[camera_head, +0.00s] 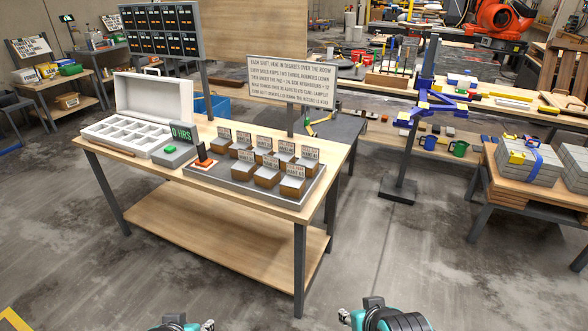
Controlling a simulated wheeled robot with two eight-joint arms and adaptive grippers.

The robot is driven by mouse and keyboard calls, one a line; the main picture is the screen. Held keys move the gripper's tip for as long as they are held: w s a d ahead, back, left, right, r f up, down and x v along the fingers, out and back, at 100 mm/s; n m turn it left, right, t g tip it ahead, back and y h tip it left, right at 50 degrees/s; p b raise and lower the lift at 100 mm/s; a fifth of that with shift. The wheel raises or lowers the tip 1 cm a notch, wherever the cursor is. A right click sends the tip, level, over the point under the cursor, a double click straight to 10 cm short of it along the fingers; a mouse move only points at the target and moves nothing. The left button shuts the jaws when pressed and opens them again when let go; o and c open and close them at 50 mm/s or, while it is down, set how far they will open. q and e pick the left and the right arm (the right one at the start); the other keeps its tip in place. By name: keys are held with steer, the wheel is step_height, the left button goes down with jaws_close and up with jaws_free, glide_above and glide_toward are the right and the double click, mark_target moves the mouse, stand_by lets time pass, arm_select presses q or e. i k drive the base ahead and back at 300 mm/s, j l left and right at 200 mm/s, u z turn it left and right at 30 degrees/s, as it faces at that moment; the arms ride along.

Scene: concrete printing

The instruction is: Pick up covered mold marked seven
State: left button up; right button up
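Several small brown molds with pale covers stand in a grey tray (237,184) on the wooden table. Each has a small label card standing at it, and the print is too small to read surely, so I cannot tell which mold is marked seven. One mold (292,186) is at the tray's front right, with another mold (267,177) to its left. My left gripper (207,325) and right gripper (344,316) show only partly at the bottom edge, well short of the table and apart from the molds. Their opening is not clear.
An open white case (118,133) with compartments, a display reading 0 HRS (181,133) and an orange-red lever (202,155) stand left of the molds. A sign (291,80) rises behind them. A blue stand (421,108) is to the right. The floor before the table is clear.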

mark_target(267, 176)
steer(key=i+j+z, duration=0.25)
steer(key=i, duration=0.2)
steer(key=i+j+z, duration=0.2)
steer(key=i, duration=0.2)
